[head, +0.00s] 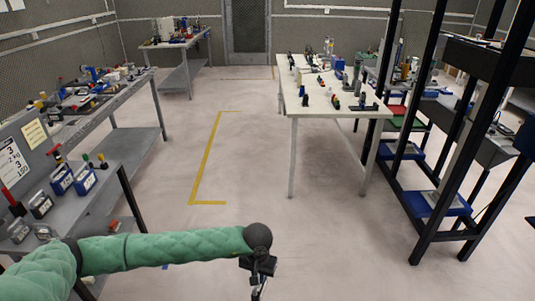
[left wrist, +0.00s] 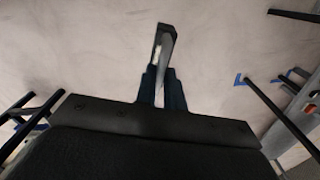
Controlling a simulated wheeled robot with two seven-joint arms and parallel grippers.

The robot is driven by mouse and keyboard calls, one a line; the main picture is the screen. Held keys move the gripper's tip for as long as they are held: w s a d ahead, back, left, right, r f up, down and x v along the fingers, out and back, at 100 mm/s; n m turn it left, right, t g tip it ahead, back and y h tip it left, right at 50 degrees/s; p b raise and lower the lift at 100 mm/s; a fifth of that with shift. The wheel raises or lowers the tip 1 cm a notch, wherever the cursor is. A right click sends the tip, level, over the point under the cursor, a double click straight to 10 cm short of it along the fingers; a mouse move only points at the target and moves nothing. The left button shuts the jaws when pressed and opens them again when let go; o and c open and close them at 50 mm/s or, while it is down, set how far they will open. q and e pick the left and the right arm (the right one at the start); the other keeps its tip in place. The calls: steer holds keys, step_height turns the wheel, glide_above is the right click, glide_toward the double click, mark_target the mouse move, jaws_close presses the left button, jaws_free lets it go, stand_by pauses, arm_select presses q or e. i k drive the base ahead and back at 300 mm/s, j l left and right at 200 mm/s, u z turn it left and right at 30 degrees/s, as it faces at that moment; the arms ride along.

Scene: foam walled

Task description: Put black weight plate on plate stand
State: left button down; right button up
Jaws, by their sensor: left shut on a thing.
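My left gripper (head: 259,285) hangs at the end of my green-sleeved arm, above the floor at the bottom centre of the head view. In the left wrist view my left gripper (left wrist: 162,85) is shut on a thin grey thing (left wrist: 165,42), seen nearly edge-on, which sticks out past the fingertips. Its face is hidden, so I cannot tell if it is the black weight plate. I cannot make out the plate stand for sure among the small items on the tables. My right gripper is not in view.
A grey bench (head: 88,112) with tools and blue boxes runs along the left. A white table (head: 315,104) with small items stands right of centre. A black-framed rack (head: 425,200) stands at the right. The floor (head: 270,190) between them is clear, with yellow tape (head: 206,160).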

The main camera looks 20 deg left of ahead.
mark_target(69, 212)
steer(key=i+j+u, duration=0.1)
steer(key=i+u, duration=0.25)
steer(key=i, duration=0.2)
steer(key=i+u, duration=0.4)
steer(key=i, duration=0.2)
steer(key=i+l+u, duration=0.15)
steer(key=i+u, duration=0.25)
steer(key=i+l+u, duration=0.2)
steer(key=u, duration=0.2)
steer(key=i+l+u, duration=0.4)
steer(key=k+j, duration=0.05)
steer(key=k, duration=0.05)
